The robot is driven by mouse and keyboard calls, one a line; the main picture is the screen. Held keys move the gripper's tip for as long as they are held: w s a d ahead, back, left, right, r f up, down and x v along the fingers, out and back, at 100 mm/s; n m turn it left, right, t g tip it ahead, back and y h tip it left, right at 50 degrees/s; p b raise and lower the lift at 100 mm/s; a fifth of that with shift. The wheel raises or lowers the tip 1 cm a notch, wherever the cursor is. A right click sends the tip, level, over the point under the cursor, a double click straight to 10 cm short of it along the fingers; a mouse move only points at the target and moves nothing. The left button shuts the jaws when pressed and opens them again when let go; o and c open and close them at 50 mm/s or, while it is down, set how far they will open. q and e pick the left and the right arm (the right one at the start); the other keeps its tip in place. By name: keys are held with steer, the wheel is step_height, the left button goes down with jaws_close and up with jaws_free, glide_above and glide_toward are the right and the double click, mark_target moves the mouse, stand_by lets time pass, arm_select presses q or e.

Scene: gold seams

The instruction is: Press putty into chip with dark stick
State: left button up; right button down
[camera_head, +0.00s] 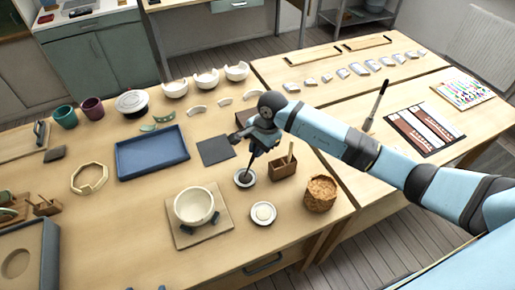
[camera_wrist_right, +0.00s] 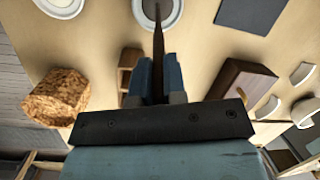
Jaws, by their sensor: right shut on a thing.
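My right gripper (camera_head: 257,147) is shut on a dark thin stick (camera_head: 249,167), pointing down. In the right wrist view the stick (camera_wrist_right: 158,45) stands out between the two blue fingers (camera_wrist_right: 157,78). Its tip is at a small white dish with a dark rim (camera_head: 239,182), also seen in the wrist view (camera_wrist_right: 172,20); I cannot tell if it touches. A cream bowl (camera_head: 194,207) rests upright on dark supports on a wooden board (camera_head: 219,232), left of the gripper. Its chip cannot be made out. A second small white dish (camera_head: 263,212) has pale contents. My left gripper is out of view.
A wooden block with sticks (camera_head: 283,170) and a cork-textured pot (camera_head: 320,195) stand close right of the gripper. A dark square mat (camera_head: 215,150) and a blue tray (camera_head: 152,153) lie to the left. Broken bowls (camera_head: 206,82) stand behind.

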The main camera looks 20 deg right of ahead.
arm_select(q)
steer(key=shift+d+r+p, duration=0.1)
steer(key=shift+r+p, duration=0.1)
steer(key=shift+p, duration=0.25)
arm_select(e)
step_height(320, 180, up, 2)
steer(key=shift+r, duration=0.2)
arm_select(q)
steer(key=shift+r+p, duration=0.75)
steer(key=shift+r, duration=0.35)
arm_select(e)
steer(key=shift+r, duration=2)
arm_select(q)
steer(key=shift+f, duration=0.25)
